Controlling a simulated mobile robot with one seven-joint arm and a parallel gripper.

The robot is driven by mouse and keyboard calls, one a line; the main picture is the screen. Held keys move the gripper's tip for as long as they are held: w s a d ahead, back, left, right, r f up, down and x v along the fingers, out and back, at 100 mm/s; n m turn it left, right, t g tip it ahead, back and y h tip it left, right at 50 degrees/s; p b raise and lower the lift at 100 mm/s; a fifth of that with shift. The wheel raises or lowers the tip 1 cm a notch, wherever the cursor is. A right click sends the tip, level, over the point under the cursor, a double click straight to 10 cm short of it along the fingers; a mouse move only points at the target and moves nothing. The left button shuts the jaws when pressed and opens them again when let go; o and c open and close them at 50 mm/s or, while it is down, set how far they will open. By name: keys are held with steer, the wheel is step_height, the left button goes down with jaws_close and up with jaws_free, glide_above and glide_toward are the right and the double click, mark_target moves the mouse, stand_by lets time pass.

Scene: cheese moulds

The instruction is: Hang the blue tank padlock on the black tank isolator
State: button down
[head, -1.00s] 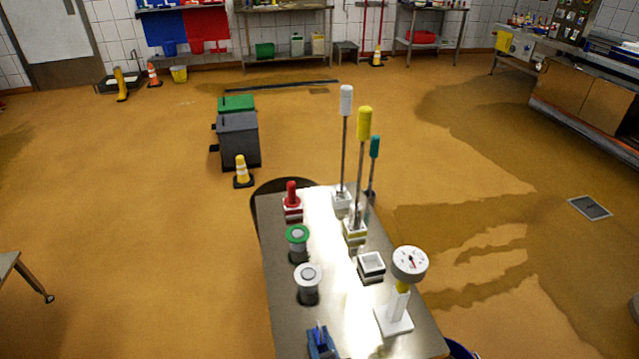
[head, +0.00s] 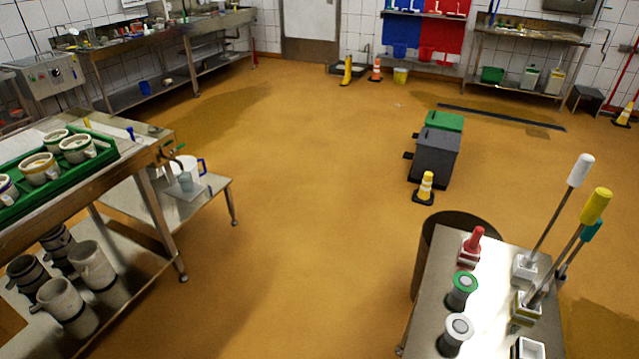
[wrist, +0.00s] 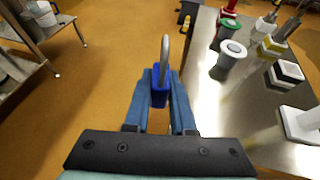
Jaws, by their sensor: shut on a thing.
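The blue tank padlock (wrist: 159,88) is held between the two blue fingers of my gripper (wrist: 160,80) in the wrist view. Its grey shackle (wrist: 164,52) points up and away from the fingers. The gripper is shut on the padlock body, to the left of a steel table and over the floor in that view. In the head view neither my gripper nor the padlock shows. I cannot make out a black tank isolator in either view.
The steel table (head: 425,305) bears a red-handled piece (head: 472,245), green-topped (head: 462,290) and white-topped (head: 456,333) cylinders, and upright brushes. A bench at left holds a green tray (head: 108,142) of moulds. Grey bin (head: 435,157) and cone (head: 425,187) stand beyond. Open floor lies between.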

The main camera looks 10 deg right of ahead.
steer(key=s+a+f+n+y, duration=0.1)
steer(key=s+a+n+y, duration=0.2)
steer(key=a, duration=1.1)
steer(key=shift+s+t+y, duration=0.25)
steer(key=shift+t+y, duration=0.15)
steer(key=shift+y, duration=0.1)
steer(key=shift+f, duration=0.1)
